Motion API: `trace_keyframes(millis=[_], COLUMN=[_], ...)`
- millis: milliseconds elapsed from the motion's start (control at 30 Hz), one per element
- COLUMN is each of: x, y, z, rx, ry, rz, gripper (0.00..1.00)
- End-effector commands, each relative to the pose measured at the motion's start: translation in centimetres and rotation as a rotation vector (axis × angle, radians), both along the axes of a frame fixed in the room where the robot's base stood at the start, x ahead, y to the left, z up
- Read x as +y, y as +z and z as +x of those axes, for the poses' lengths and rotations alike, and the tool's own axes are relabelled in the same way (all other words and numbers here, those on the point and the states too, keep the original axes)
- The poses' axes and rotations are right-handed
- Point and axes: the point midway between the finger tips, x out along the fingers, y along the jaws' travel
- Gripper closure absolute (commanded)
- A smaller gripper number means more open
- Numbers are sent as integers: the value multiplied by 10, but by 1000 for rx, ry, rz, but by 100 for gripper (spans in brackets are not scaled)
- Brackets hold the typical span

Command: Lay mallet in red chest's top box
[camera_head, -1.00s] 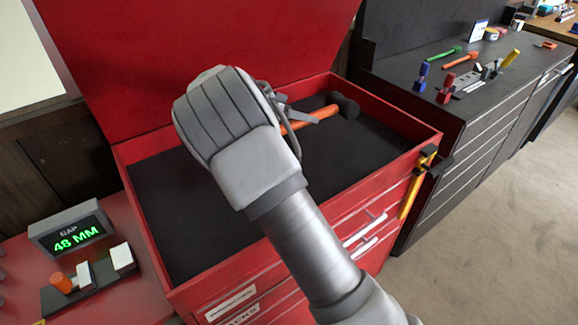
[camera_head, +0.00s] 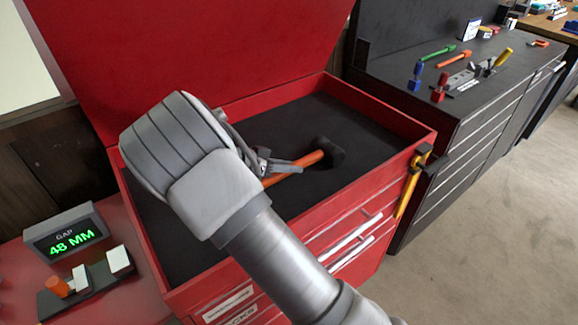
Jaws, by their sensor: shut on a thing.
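The mallet has an orange handle (camera_head: 300,168) and a black head (camera_head: 329,152). It is over the dark-lined top box of the red chest (camera_head: 383,110), whose red lid stands open behind it. My gripper (camera_head: 290,166) is shut on the mallet's handle, with the head pointing right. My wrist and forearm cover the left end of the handle and part of the box. I cannot tell whether the mallet touches the box floor.
A yellow and black tool (camera_head: 409,187) hangs on the chest's right side. A black bench (camera_head: 400,90) with several small tools stands at the right. At lower left a gauge display (camera_head: 68,236) reads 48 MM beside a small fixture (camera_head: 88,278).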

Motion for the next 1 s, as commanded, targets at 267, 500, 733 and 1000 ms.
trace_keyframes(millis=[267,500,733,1000], x=[0,0,13,58], y=[0,0,8,35], z=[0,0,-5,-26], rx=[0,0,-2,-2], ry=[0,0,2,4], rz=[2,2,6,5], gripper=[40,36,36,36])
